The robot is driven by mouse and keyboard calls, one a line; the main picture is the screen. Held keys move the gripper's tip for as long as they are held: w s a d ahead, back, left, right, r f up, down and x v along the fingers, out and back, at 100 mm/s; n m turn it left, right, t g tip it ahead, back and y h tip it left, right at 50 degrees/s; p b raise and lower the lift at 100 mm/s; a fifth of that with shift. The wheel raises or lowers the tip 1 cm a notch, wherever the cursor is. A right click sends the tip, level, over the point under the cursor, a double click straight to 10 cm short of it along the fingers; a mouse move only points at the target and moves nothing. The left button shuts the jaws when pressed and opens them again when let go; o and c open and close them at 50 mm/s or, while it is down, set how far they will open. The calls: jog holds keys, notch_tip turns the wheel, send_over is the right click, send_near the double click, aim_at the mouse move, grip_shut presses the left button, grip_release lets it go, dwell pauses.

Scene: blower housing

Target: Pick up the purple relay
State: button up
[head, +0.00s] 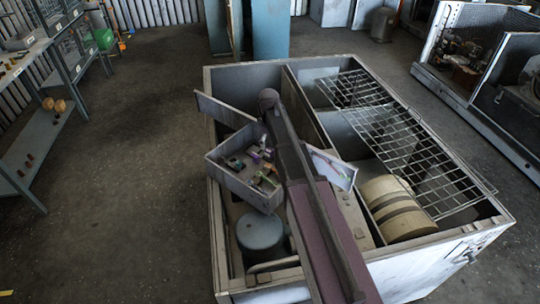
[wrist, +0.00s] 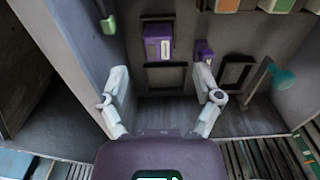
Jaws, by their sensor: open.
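The purple relay (wrist: 158,42) is a boxy block with a pale label on its front, mounted on the wall at the upper middle of the wrist view. My gripper (wrist: 163,78) is open, with its pale fingers spread below the relay in the picture and nothing between them. The fingers do not touch the relay. A smaller purple part (wrist: 205,50) sits to the relay's right. In the head view, my arm hides part of the open control box (head: 230,180), and I cannot make out the relay surely there.
A green part (wrist: 109,25) is on the left wall; a teal part (wrist: 284,78) is at right. A dark empty frame (wrist: 236,72) sits between. In the head view, the housing has a wire grille (head: 400,140), a banded drum (head: 393,208) and a blue-grey cylinder (head: 260,235).

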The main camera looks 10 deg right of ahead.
aim_at(270, 150)
jog(key=shift+f, duration=0.1)
jog(key=shift+d+f+b, duration=0.1)
jog(key=shift+f+b, duration=2.45)
jog(key=shift+b, duration=0.1)
jog(key=shift+c, duration=0.2)
jog(key=c, duration=1)
